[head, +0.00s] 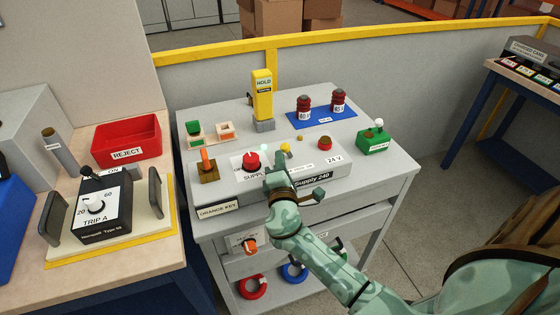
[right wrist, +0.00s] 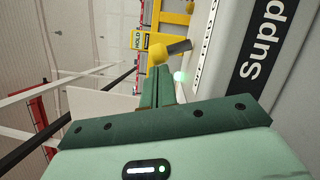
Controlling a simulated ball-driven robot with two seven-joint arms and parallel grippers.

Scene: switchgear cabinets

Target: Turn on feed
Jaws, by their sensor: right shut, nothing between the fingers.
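The grey supply unit (head: 335,170), labelled "Supply 240", lies on the grey bench top. It carries a red knob (head: 252,160) at its left, a small yellow part (head: 285,148) and a "24 V" label. In the right wrist view its lettered side (right wrist: 245,75) runs down the right. My right gripper (head: 276,163) is over the unit, right of the red knob, and hides part of its front. In the right wrist view its fingers (right wrist: 163,84) are together and empty, close to a yellow part with a dark end (right wrist: 160,54) and a pale green lit spot (right wrist: 181,77). Contact cannot be told.
A yellow "HOLD" post (head: 262,95) stands behind the unit. Red insulators (head: 304,107) stand on a blue mat at the back right. A green box (head: 373,141) is at the right. An orange-handled key (head: 206,163) is at the left. A "TRIP A" tester (head: 100,212) stands on the left table.

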